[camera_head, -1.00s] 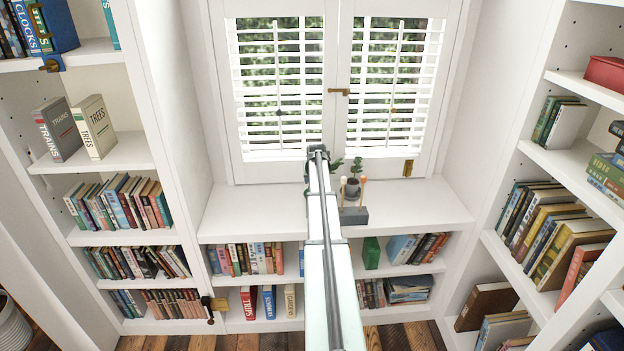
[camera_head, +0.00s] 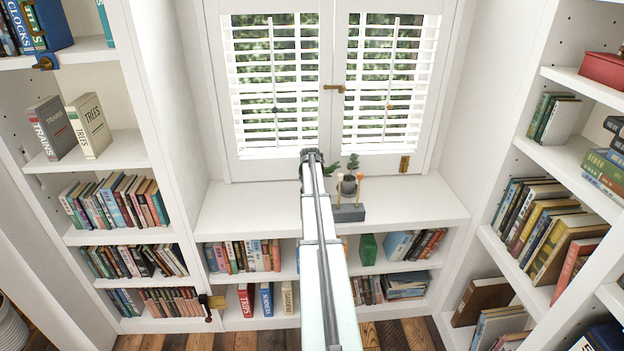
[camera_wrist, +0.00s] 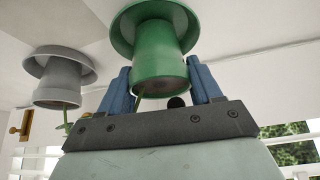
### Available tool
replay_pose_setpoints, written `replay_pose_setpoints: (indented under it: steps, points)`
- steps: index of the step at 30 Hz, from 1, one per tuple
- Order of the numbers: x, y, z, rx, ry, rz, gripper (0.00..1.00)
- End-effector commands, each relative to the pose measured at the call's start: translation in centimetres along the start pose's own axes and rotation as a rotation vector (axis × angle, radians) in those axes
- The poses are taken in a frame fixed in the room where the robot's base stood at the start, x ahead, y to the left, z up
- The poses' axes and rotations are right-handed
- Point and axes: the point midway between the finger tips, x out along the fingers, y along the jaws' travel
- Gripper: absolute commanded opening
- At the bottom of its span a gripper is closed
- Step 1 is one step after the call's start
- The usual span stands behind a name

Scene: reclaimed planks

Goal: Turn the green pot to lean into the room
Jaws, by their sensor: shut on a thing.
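The green pot (camera_wrist: 160,55) fills the top middle of the wrist view, which shows the scene upside down. Its wide saucer-like end is toward the white surface. My gripper (camera_wrist: 163,85) has blue fingers on both sides of the pot's narrower part and is shut on it. A stem shows beside one finger. In the head view my gripper (camera_head: 312,155) is at the window sill, and my arm hides the green pot. A little green foliage (camera_head: 330,168) shows beside the arm. I cannot tell the pot's lean or which way its plant faces.
A grey pot (camera_wrist: 58,80) stands beside the green one; it also shows on the sill (camera_head: 349,186). A grey block (camera_head: 347,213) with wooden-handled tools stands in front of it. The window shutters (camera_head: 275,90) are close behind. The sill is clear at left and far right.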

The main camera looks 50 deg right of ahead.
Motion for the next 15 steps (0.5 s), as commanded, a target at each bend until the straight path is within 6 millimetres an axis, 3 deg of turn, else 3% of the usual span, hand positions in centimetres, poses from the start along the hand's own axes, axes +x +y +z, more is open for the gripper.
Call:
replay_pose_setpoints:
  steps: [11, 12, 15]
  points:
    - [0.26, 0.0, 0.14, 0.0, 0.001, 0.0, 0.15]
    - [0.26, 0.0, 0.14, 0.0, 0.001, 0.0, 0.68]
    - [0.26, 0.0, 0.15, 0.0, 0.0, 0.0, 0.77]
